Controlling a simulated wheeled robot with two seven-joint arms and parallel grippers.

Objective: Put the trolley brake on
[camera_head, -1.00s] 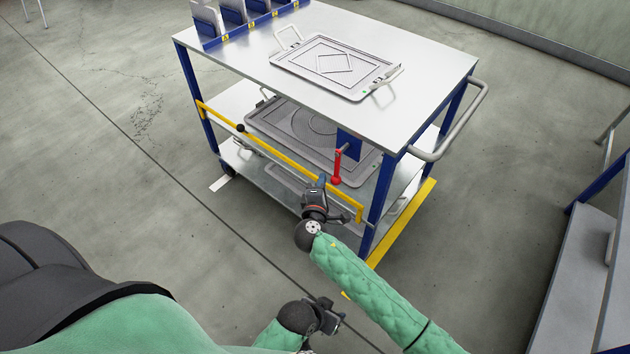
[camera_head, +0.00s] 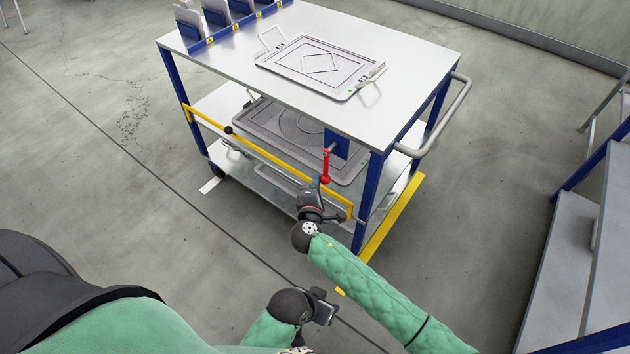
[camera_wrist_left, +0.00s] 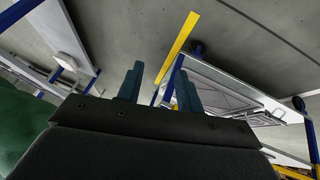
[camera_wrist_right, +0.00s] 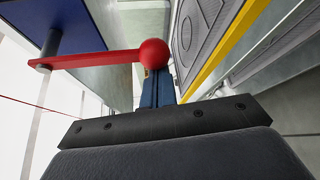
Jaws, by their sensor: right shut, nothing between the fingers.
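The trolley's red brake lever (camera_head: 326,167) hangs from a pivot on a blue plate (camera_head: 340,146) at the trolley's near right side, its ball end low. My right gripper (camera_head: 317,183) is shut and empty, its tips just beside the ball. In the right wrist view the red ball (camera_wrist_right: 151,53) is right at the tips of the shut fingers (camera_wrist_right: 155,88); I cannot tell whether they touch. My left gripper (camera_head: 324,310) hangs low, away from the trolley; its fingers (camera_wrist_left: 160,85) are apart and empty in the left wrist view.
The trolley's top (camera_head: 400,85) carries a grey tray (camera_head: 320,67) and a blue rack (camera_head: 235,28). A yellow bar (camera_head: 275,152) crosses its near side, close to my right gripper. A yellow floor strip (camera_head: 393,222) runs along its right. Grey steps (camera_head: 570,250) stand far right.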

